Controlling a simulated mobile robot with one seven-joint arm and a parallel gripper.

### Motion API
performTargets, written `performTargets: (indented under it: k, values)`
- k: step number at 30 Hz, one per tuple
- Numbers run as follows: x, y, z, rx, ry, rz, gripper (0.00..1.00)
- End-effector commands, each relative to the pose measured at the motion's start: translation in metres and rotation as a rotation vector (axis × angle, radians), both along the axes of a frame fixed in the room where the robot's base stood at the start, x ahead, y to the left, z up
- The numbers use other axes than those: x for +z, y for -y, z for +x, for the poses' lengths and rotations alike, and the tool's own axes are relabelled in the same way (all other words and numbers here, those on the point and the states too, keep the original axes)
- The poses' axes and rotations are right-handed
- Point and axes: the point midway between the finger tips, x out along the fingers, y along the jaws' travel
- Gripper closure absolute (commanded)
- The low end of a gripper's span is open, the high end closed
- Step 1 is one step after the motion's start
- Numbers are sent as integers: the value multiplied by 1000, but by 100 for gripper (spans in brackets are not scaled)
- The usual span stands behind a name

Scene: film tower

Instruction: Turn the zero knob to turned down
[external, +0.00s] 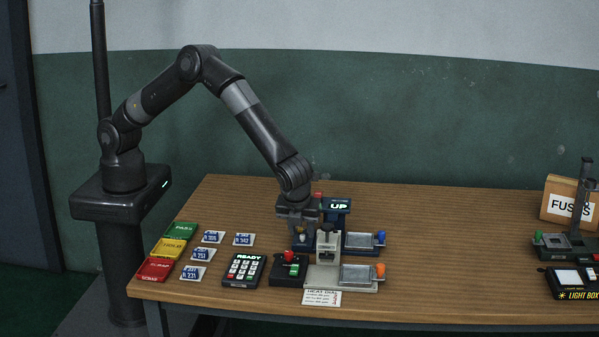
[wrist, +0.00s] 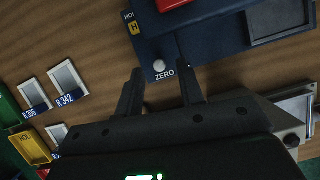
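The zero knob (wrist: 158,67) is a small, pale, round knob on a dark blue panel (wrist: 215,45), with the white word ZERO printed beside it in the wrist view. No pointer mark on it is clear enough to read its angle. My gripper (wrist: 160,72) is open, with one finger on each side of the knob in that view. A gap shows between the fingers and the knob; I cannot tell the height between them. In the external view my gripper (external: 301,232) points down over the blue device, which has a display (external: 338,206) reading UP.
A grey device (external: 326,262) stands just in front of my gripper, close to it. A tray (external: 358,241) with a blue handle lies to the right. A keypad (external: 243,269) reading READY and coloured cards (external: 180,231) lie left. The table's middle right is clear.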

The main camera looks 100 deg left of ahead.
Motion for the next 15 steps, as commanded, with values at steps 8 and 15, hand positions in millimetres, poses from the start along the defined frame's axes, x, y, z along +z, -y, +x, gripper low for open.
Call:
performTargets:
  k: [8,15]
  values:
    - [-8,-3,0,0,0,0,65]
    - [-8,-3,0,0,0,-1,74]
